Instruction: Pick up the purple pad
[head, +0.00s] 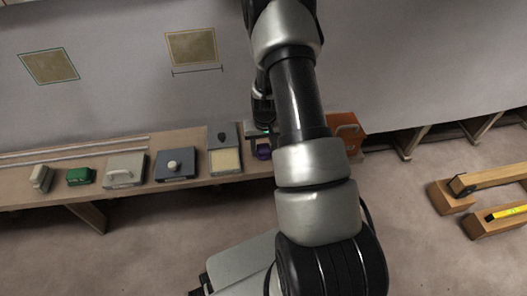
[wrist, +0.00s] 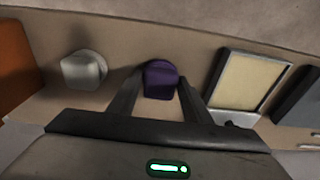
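The purple pad (head: 263,153) is on the bench, partly hidden by my arm and gripper in the head view. In the wrist view the purple pad (wrist: 160,79) lies between the two dark fingers of my gripper (wrist: 160,88). The fingers are apart, one on each side of it, with their tips close to its sides. I cannot tell whether either finger touches it. In the head view my gripper (head: 262,122) is largely hidden behind my arm.
A cream-faced panel (wrist: 248,80) lies right of the pad, and a grey-white knob (wrist: 84,70) lies left. An orange box (head: 347,132) stands at the bench's right end. Left along the bench (head: 110,190) are a dark knobbed block (head: 176,166), a handled block (head: 125,170) and a green block (head: 80,176).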

